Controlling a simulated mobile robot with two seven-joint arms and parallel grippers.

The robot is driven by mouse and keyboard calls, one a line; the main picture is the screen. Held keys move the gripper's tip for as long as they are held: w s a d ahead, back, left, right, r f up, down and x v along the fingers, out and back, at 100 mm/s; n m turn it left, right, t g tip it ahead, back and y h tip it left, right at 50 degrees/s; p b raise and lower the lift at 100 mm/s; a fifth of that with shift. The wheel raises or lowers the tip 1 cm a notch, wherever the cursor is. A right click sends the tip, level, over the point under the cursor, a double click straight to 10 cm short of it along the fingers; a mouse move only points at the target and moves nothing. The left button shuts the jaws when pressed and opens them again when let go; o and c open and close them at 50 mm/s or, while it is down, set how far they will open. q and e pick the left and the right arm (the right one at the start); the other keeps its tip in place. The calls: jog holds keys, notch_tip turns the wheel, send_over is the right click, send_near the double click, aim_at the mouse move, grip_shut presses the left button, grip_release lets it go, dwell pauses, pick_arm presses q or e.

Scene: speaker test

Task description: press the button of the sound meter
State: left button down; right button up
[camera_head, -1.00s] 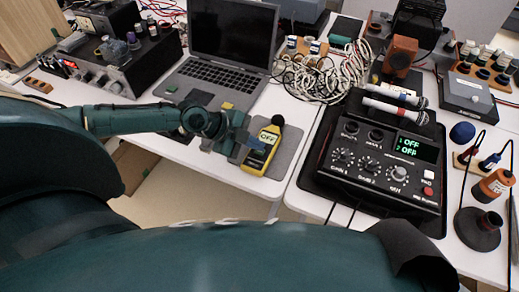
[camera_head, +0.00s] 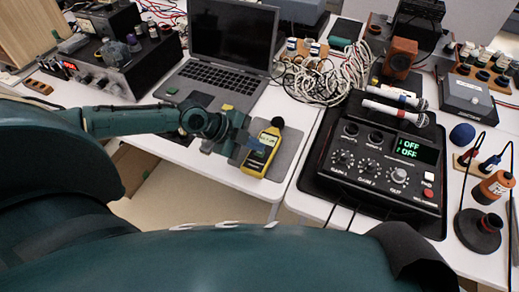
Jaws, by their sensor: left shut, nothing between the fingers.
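The sound meter (camera_head: 257,164) is yellow and black with a small lit display and a dark round tip. It lies on a grey mat (camera_head: 282,161) near the front edge of the left table. My left gripper (camera_head: 246,143) is shut and empty, with its fingertips at the meter's left side, by the display. I cannot tell whether they touch it. The meter's button is too small or hidden to make out. My right gripper is not in view.
An open laptop (camera_head: 225,75) stands behind the meter. A black mixer (camera_head: 372,160) reading OFF is to the right, with two microphones (camera_head: 395,105) behind its panel. White coiled cables (camera_head: 325,80) lie at the back. A gap separates the tables.

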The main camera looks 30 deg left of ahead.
aim_at(256, 153)
pick_arm(q)
jog(key=shift+r, duration=0.45)
jog(key=shift+r, duration=0.1)
notch_tip(256, 153, up, 6)
jog(key=p, duration=0.4)
dwell(0.4)
